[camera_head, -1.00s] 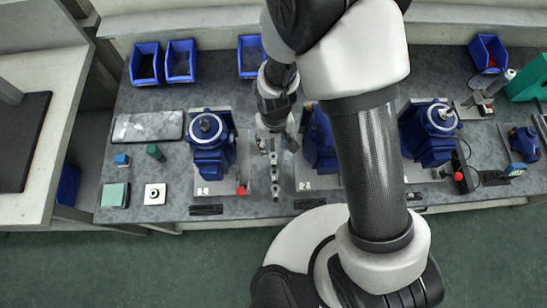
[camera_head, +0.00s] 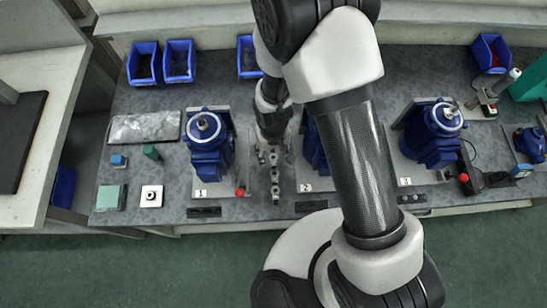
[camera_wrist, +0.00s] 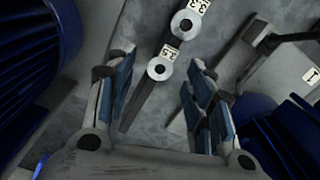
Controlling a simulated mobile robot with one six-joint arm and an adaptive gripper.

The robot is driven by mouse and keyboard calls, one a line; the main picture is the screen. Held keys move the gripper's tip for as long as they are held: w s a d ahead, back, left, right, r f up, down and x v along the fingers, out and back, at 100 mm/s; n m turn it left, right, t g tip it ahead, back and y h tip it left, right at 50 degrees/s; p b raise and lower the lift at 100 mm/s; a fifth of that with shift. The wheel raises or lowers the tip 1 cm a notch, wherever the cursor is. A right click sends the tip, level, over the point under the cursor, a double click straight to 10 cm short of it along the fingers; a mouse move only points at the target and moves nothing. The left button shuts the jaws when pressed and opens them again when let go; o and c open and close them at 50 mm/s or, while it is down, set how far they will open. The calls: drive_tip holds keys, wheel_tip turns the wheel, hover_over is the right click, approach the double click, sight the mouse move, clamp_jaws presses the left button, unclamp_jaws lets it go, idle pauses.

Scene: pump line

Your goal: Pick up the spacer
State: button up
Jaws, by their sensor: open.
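Several small metal spacers stand in a row on a dark rail between two blue pumps; the row (camera_head: 275,178) shows in the head view. In the wrist view, a round spacer (camera_wrist: 159,69) with a central hole and a tag reading 3.5 lies between my fingertips. Another spacer (camera_wrist: 185,25), tagged 3.3, is farther up the rail. My gripper (camera_wrist: 160,78) is open, with a blue-padded finger on each side of the 3.5 spacer and visible gaps. In the head view, my gripper (camera_head: 270,143) is over the far end of the row, partly hiding it.
Blue pumps stand close on both sides, the left one (camera_head: 207,145) and the middle one (camera_head: 314,150), partly behind my arm. A red knob (camera_head: 240,192) is left of the row. Blue bins (camera_head: 179,61) line the back. A grey tray (camera_head: 145,128) lies at left.

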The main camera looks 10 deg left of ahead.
drive_tip(key=shift+f, duration=0.25)
drive_tip(key=shift+c, duration=0.5)
drive_tip(key=c, duration=0.7)
